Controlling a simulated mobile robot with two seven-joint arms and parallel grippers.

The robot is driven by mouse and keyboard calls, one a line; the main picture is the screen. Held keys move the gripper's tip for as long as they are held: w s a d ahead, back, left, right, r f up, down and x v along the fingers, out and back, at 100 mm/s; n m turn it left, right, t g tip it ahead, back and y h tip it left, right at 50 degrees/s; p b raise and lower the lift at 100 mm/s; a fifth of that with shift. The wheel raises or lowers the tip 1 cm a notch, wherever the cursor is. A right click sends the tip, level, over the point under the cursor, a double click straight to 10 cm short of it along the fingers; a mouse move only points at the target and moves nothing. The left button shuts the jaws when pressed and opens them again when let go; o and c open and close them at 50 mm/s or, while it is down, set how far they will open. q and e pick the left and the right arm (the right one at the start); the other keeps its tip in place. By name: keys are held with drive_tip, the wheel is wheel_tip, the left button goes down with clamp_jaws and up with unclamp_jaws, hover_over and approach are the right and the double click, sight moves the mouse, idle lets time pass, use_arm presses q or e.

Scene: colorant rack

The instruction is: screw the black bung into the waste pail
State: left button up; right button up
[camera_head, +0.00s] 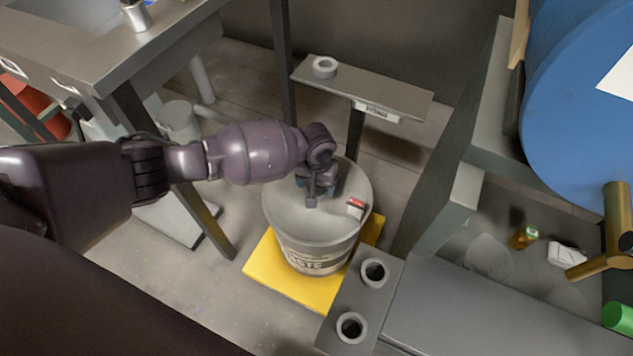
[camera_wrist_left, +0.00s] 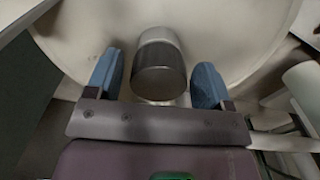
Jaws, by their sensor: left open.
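The waste pail (camera_head: 318,246) is a pale grey drum with a lid, standing on a yellow mat (camera_head: 276,274). My left gripper (camera_head: 318,192) is over its lid and hides part of the top. In the left wrist view, a dark cylinder with a paler far end, seemingly the black bung (camera_wrist_left: 160,76), stands at the pail top (camera_wrist_left: 238,35). The blue fingers of my left gripper (camera_wrist_left: 157,88) are open on either side of it, with gaps showing. Whether the bung's thread is engaged cannot be seen. My right gripper is out of view.
A small red and white item (camera_head: 356,208) sits on the pail lid's right side. A labelled shelf (camera_head: 400,98) behind carries a pale ring (camera_head: 325,67). A grey block with two ringed holes (camera_head: 360,297) stands close in front. A blue drum (camera_head: 580,110) is at the right.

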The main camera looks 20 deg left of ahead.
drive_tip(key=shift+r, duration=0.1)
use_arm(q)
drive_tip(key=shift+w+d+r+n+p, duration=0.1)
drive_tip(key=shift+r+n+p, duration=0.15)
drive_tip(key=shift+n+p, duration=0.6)
drive_tip(key=n+p, duration=0.1)
drive_tip(key=n, duration=0.3)
drive_tip(key=shift+d+f+n+p, duration=0.15)
drive_tip(key=shift+n+p, duration=0.2)
drive_tip(key=shift+n, duration=0.2)
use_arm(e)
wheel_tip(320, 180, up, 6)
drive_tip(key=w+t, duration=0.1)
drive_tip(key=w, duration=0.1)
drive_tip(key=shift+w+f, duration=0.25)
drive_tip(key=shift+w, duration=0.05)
use_arm(q)
drive_tip(key=shift+f, duration=0.1)
drive_tip(key=c, duration=0.8)
drive_tip(key=m, duration=0.6)
drive_tip(key=shift+a+m, duration=0.25)
drive_tip(key=shift+m, duration=0.05)
drive_tip(key=shift+c, duration=0.3)
drive_tip(key=m, duration=0.4)
drive_tip(key=shift+a, duration=0.1)
drive_tip(key=m, duration=0.3)
drive_tip(key=shift+b, duration=0.35)
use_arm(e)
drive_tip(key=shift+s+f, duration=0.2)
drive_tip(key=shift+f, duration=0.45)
